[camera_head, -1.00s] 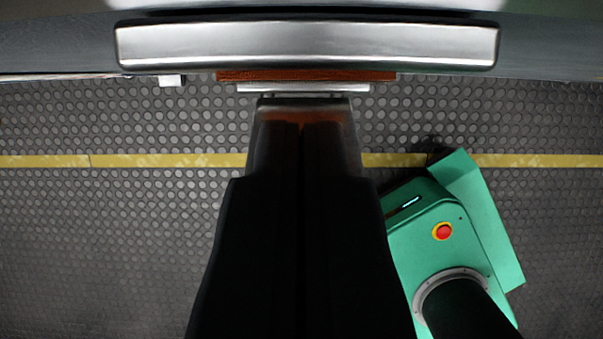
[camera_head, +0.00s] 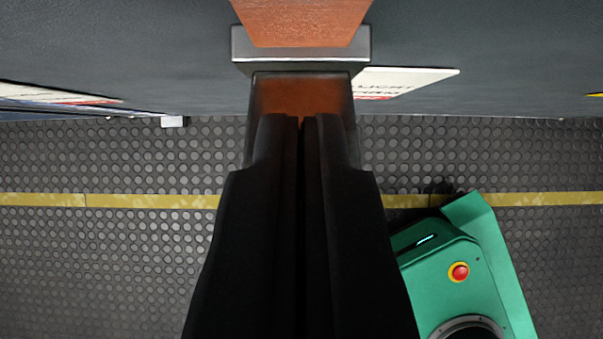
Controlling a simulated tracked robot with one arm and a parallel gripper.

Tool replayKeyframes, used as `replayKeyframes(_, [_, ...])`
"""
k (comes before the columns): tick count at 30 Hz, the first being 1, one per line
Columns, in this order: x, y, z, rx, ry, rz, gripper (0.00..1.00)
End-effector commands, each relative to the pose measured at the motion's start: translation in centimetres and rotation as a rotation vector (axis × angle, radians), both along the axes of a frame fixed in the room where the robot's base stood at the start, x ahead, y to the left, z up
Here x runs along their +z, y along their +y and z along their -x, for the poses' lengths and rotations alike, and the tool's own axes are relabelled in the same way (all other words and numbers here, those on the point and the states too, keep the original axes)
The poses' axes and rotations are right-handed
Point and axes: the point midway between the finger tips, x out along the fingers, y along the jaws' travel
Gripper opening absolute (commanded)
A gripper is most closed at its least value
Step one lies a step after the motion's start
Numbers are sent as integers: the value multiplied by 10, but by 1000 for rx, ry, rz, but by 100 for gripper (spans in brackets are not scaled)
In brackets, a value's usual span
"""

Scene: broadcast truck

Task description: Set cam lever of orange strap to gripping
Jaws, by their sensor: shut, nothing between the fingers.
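The orange strap (camera_head: 300,22) hangs at the top centre, against a dark grey wall. A grey metal cam buckle (camera_head: 242,48) crosses it. Below the buckle is a dark plate-like part with an orange sheen (camera_head: 300,90), probably the cam lever; I cannot tell whether it stands in the gripping position. My gripper (camera_head: 303,122) is shut and empty, its black fingertips in front of the lower part of this plate. They hide part of it, and I cannot tell whether they touch it.
A white label (camera_head: 405,80) is on the wall right of the buckle. A flat panel edge (camera_head: 60,98) is at left. Below is a studded dark floor (camera_head: 110,260) with a yellow line (camera_head: 150,200). My green base shows at lower right.

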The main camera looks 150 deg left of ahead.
Motion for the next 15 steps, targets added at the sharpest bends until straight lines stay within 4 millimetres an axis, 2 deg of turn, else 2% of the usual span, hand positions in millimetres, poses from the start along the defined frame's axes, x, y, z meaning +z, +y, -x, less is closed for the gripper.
replayKeyframes(11, [-16,14,16,13,-1,0,0])
replayKeyframes(15, [-14,13,15,13,-1,-1,0])
